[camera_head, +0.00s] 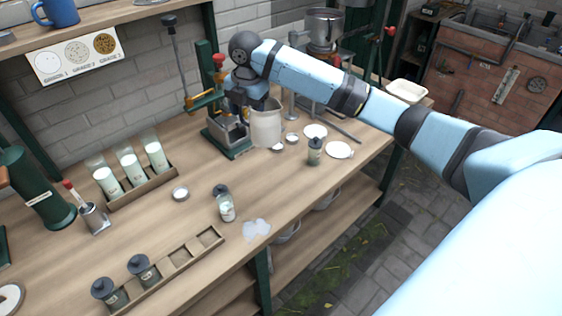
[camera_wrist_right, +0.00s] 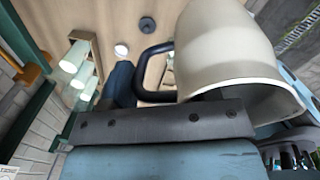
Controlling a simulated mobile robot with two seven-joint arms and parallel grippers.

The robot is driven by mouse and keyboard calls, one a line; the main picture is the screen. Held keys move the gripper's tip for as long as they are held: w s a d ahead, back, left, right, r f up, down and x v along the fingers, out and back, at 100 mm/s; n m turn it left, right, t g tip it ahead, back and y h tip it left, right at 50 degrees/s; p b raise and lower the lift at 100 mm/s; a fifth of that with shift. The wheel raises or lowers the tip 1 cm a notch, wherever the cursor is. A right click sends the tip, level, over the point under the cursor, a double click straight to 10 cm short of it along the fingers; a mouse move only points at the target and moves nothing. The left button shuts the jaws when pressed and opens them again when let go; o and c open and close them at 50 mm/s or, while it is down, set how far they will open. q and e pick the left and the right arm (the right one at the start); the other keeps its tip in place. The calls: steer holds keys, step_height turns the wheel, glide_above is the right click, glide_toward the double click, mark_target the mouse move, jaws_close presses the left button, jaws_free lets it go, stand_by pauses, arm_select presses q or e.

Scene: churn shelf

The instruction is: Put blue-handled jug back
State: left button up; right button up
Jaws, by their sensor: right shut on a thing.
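A cream jug (camera_head: 266,126) hangs from my right gripper (camera_head: 247,92) above the back of the workbench, beside the green-based press. In the right wrist view the jug (camera_wrist_right: 225,50) is large, with its wide rim toward the camera's lower right. Its handle (camera_wrist_right: 150,48) is a dark loop at its left side; the exact colour is hard to tell. My right gripper is shut on the jug at the handle side, though the fingertips are largely hidden. The jug appears held off the bench. My left gripper is not in view.
A green-based press (camera_head: 228,142) stands close left of the jug. White dishes (camera_head: 338,150) and a dark-lidded jar (camera_head: 315,152) are right of it. A rack of milk glasses (camera_head: 140,190) and another jar (camera_head: 224,205) stand nearer. A blue mug (camera_head: 56,12) is on the upper shelf.

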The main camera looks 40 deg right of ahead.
steer(key=shift+f, duration=9.85)
steer(key=o, duration=1.3)
steer(key=shift+f, duration=0.15)
steer(key=r, duration=0.8)
steer(key=s+r, duration=0.1)
steer(key=r, duration=0.3)
steer(key=shift+d+r, duration=0.15)
steer(key=shift+d, duration=0.1)
